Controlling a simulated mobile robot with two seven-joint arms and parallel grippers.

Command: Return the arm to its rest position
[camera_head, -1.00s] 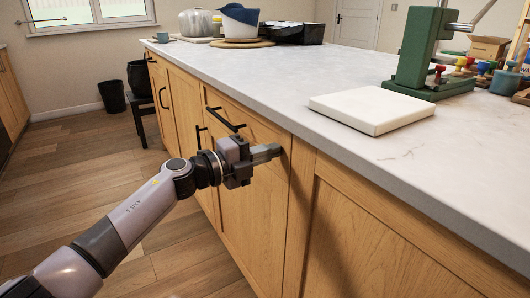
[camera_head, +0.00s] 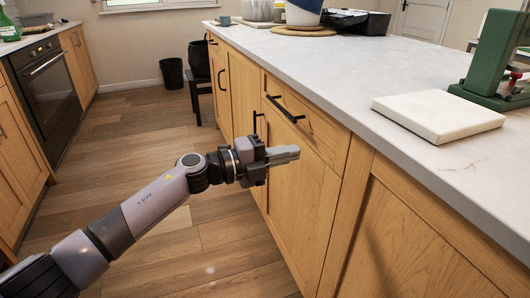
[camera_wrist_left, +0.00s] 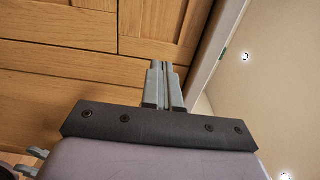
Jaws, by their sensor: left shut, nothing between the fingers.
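My left gripper (camera_head: 290,154) is shut and empty in the head view. It is held in front of the wooden cabinet doors of the counter, below the worktop's edge. My left arm reaches in from the lower left of the head view. In the left wrist view the two fingers (camera_wrist_left: 164,85) are together with nothing between them, and cabinet fronts show behind them. My right gripper is in neither view.
The counter (camera_head: 330,62) runs along the right, with black handles (camera_head: 286,108) on its fronts. A white slab (camera_head: 438,115) and a green press (camera_head: 490,60) stand on top. A black bin (camera_head: 172,73) stands far back. The wooden floor (camera_head: 130,130) at left is clear.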

